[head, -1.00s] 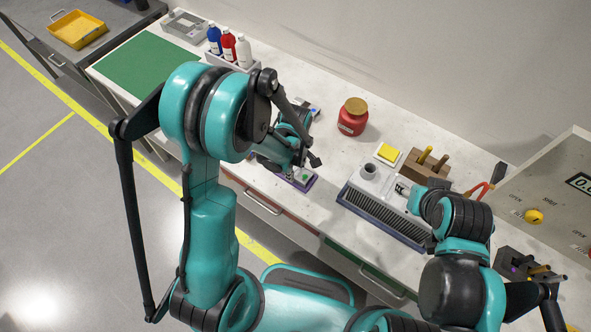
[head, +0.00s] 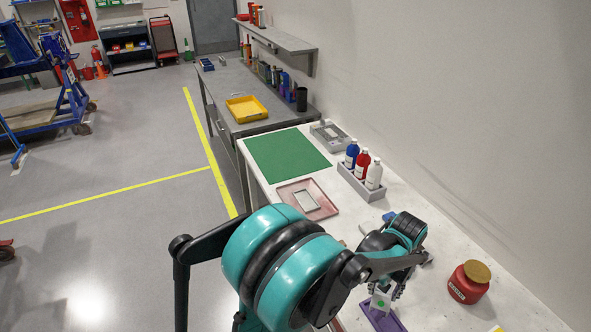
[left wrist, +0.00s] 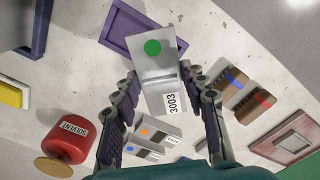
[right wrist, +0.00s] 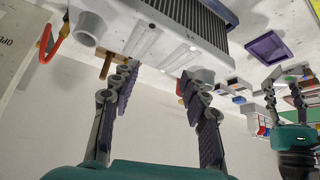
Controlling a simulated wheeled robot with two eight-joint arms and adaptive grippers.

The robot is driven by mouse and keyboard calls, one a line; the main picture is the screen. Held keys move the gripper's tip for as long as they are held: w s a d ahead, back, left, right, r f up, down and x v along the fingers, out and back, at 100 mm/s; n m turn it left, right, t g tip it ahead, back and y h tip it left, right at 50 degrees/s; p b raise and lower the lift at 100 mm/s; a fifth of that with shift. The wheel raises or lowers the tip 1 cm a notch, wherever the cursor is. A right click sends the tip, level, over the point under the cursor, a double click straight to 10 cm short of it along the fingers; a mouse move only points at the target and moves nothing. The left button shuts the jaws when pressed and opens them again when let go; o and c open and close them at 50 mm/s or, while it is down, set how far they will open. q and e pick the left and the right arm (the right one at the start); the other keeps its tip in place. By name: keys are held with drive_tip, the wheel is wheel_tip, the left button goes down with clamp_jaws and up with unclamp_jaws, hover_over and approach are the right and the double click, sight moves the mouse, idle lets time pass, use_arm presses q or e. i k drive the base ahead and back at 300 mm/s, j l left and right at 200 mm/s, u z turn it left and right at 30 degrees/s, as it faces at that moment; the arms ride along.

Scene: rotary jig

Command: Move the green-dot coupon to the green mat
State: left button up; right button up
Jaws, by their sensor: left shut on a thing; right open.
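The green-dot coupon (left wrist: 158,72), a pale plate with a green dot and a 3003 label, is between the fingers of my left gripper (left wrist: 160,95), which is shut on it. In the head view the coupon (head: 380,301) shows below my left gripper (head: 385,285), in front of the purple tray (head: 390,323). The tray (right wrist: 268,47) looks empty in the right wrist view. The green mat (head: 288,153) lies flat and bare at the far end of the white bench. My right gripper (right wrist: 160,75) is open and empty near a grey slotted unit (right wrist: 190,20).
A pink tray (head: 325,211) with a grey frame lies between my left arm and the mat. A rack of bottles (head: 360,187) and a grey fixture (head: 328,134) stand beside the mat. A red jar (head: 467,284) is at the right. Other coupons (left wrist: 150,140) lie nearby.

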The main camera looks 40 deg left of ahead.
sight(279, 153)
drive_tip(key=j, duration=0.6)
drive_tip(key=k+j, duration=0.1)
drive_tip(key=j, duration=0.45)
drive_tip(key=i+j, duration=0.1)
drive_tip(key=j, duration=0.3)
drive_tip(key=i+j, duration=0.1)
drive_tip(key=j, duration=0.25)
drive_tip(key=i+j, duration=0.15)
drive_tip(key=j, duration=0.25)
drive_tip(key=i+j, duration=0.1)
drive_tip(key=j, duration=0.3)
drive_tip(key=i+j, duration=0.1)
drive_tip(key=j, duration=0.25)
drive_tip(key=i+j, duration=0.1)
drive_tip(key=j, duration=0.3)
drive_tip(key=i+j, duration=0.65)
drive_tip(key=i, duration=0.1)
